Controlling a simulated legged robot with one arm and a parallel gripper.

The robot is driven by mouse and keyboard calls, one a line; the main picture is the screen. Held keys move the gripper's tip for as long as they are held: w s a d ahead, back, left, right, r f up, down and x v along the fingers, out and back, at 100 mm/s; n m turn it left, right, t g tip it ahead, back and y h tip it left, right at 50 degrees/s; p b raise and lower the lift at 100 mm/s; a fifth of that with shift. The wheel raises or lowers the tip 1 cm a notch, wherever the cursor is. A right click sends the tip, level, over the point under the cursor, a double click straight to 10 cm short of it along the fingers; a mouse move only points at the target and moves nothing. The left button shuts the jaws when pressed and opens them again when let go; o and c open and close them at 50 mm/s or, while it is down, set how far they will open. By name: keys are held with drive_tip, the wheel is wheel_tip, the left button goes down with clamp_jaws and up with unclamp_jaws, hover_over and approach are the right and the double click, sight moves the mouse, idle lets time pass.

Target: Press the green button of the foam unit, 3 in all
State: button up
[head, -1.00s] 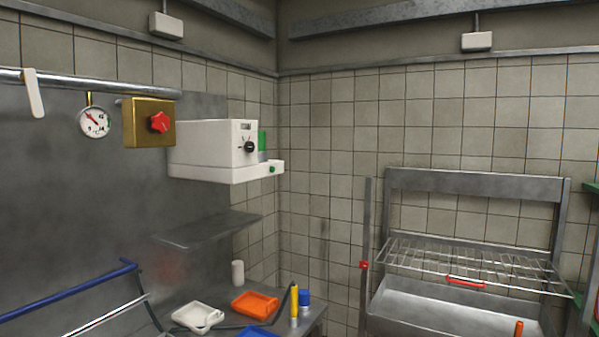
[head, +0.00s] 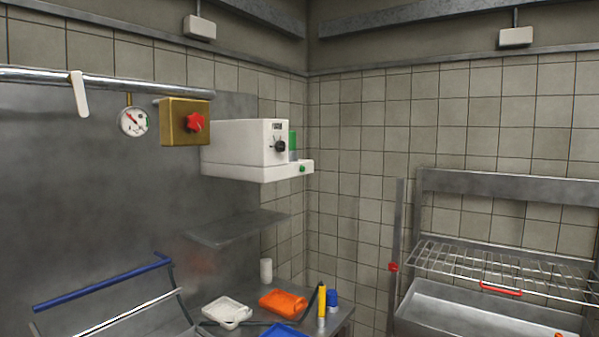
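The foam unit (head: 238,147) is a white box mounted on the left wall, near the room's corner. A black knob (head: 280,146) and a small dark display sit on its front face. The small green button (head: 303,169) is on a white ledge that sticks out at the unit's lower right. A green translucent part (head: 293,143) stands behind that ledge. Nothing covers the button. My gripper is not in view.
A brass box with a red knob (head: 195,123) and a gauge (head: 133,122) hang left of the unit. Below are a metal shelf (head: 238,229) and a counter with white (head: 227,312) and orange (head: 283,301) trays. A wire rack (head: 500,272) stands over a sink at right.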

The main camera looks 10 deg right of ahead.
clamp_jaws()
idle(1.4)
